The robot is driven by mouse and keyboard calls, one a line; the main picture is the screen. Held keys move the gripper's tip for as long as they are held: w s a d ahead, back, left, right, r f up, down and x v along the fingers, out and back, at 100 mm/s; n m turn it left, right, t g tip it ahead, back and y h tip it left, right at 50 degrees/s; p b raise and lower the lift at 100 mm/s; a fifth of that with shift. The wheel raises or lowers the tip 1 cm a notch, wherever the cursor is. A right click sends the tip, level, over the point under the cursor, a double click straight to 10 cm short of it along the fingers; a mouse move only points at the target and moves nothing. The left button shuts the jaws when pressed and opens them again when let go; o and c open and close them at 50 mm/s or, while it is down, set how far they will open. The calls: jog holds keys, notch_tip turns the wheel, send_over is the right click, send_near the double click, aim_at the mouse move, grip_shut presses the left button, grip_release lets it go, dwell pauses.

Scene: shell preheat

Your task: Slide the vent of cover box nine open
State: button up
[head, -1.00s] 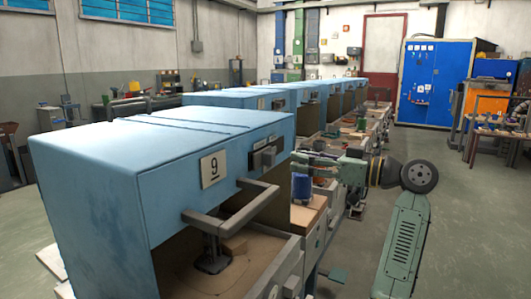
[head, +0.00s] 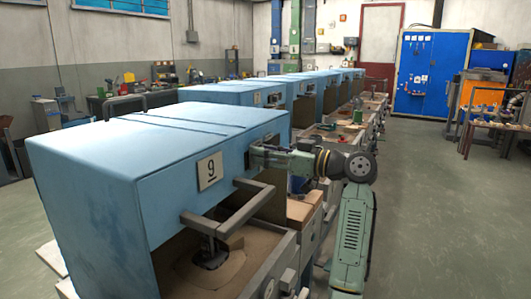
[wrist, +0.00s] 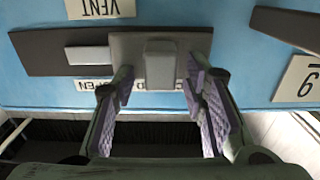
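Cover box nine (head: 120,160) is a blue box at the front left of the head view, with a number 9 plate (head: 209,170) on its front face. In the wrist view, which is upside down, its vent slider (wrist: 127,46) is a grey plate with a raised block-like knob (wrist: 160,66), set on a dark strip. A VENT label (wrist: 100,8) and a partly covered label reading OPEN flank it. My gripper (wrist: 157,84) is open, with one purple-padded finger on each side of the knob and gaps between. In the head view, my gripper (head: 268,157) hides the slider.
A grey bar handle (head: 237,212) sticks out from the box's front, below the 9 plate. The box's front is open underneath, over a sandy bed (head: 222,262). More blue boxes (head: 290,88) stand in a row behind.

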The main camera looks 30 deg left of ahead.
grip_shut()
dwell(0.7)
